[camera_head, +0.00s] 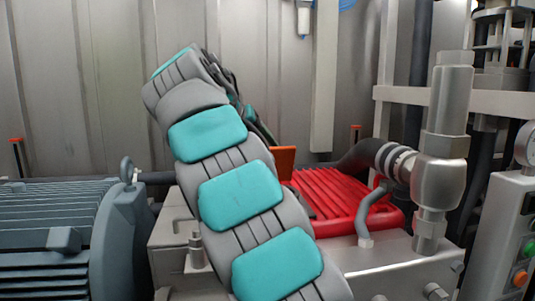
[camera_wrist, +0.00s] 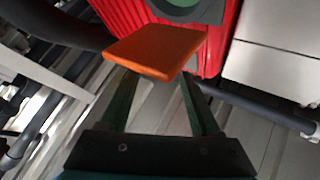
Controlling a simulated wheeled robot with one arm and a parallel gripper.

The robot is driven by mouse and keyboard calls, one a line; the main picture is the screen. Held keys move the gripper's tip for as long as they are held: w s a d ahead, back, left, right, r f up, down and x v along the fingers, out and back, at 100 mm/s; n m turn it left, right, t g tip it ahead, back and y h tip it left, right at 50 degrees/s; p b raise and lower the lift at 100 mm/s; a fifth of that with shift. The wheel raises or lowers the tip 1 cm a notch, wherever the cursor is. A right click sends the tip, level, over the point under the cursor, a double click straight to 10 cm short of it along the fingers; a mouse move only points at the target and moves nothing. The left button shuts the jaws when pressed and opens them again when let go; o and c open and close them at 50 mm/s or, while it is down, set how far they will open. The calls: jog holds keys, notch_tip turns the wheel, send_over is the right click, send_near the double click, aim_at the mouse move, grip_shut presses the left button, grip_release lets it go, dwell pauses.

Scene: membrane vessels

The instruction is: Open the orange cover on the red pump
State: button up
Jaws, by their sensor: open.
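The red pump (camera_head: 335,200) has a ribbed red housing and sits right of centre in the head view, partly behind my arm. Its ribbed side fills the top of the wrist view (camera_wrist: 122,14). The orange cover (camera_head: 284,162) shows beside my arm at the pump's left end, standing up from the housing. In the wrist view the cover (camera_wrist: 158,48) is a flat plate just beyond my fingertips. My gripper (camera_wrist: 158,80) is open, with its two dark green fingers apart and nothing held between them. I cannot tell whether a fingertip touches the cover. The arm hides my gripper in the head view.
A round grey-green part (camera_wrist: 182,6) shows on the pump behind the cover. A dark hose (camera_head: 360,156) and a metal fitting (camera_head: 440,160) stand at the pump's right. A blue-grey motor (camera_head: 60,235) is at the left. A metal wall (camera_head: 290,60) closes the back.

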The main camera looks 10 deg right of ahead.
jog(key=shift+v, duration=1)
